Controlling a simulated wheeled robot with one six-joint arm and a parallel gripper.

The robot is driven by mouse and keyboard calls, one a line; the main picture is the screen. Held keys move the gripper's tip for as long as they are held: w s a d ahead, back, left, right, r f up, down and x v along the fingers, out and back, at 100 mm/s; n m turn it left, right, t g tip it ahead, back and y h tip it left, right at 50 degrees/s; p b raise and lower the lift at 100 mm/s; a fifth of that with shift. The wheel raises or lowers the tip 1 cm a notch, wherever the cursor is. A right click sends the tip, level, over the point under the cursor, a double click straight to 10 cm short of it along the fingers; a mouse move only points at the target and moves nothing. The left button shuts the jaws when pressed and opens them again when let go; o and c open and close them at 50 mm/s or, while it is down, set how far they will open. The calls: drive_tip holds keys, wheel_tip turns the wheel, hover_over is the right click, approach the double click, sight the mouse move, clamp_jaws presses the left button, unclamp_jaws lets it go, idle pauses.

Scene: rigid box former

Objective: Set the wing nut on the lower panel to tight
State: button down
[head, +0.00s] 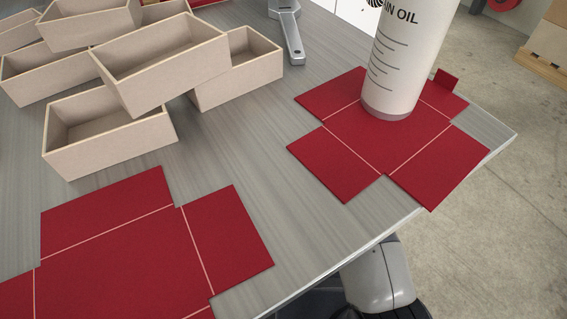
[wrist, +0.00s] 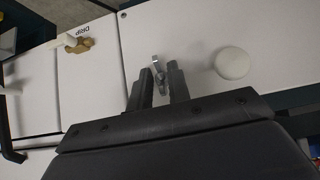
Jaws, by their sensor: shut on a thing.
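In the wrist view, my gripper (wrist: 161,76) is at a pale panel (wrist: 195,38). Its two dark fingers close on a small silvery metal piece, which looks like the wing nut (wrist: 156,62). The upper end of the wing nut shows beyond the fingertips; the rest is partly hidden between the fingers. Its exact angle is too small to read. I cannot tell from this view whether this panel is the lower one. Neither the gripper nor the wing nut shows in the head view.
A round white knob (wrist: 232,63) sits right of my gripper. A brass-coloured fitting (wrist: 80,46) labelled "Drip" is at the left. In the head view, a table bears pale open boxes (head: 110,130), flat red box blanks (head: 335,165) and an oil bottle (head: 408,50).

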idle(0.5)
drive_tip(key=c, duration=1.6)
unclamp_jaws()
drive_tip(key=shift+r+p, duration=0.1)
drive_tip(key=shift+p, duration=0.2)
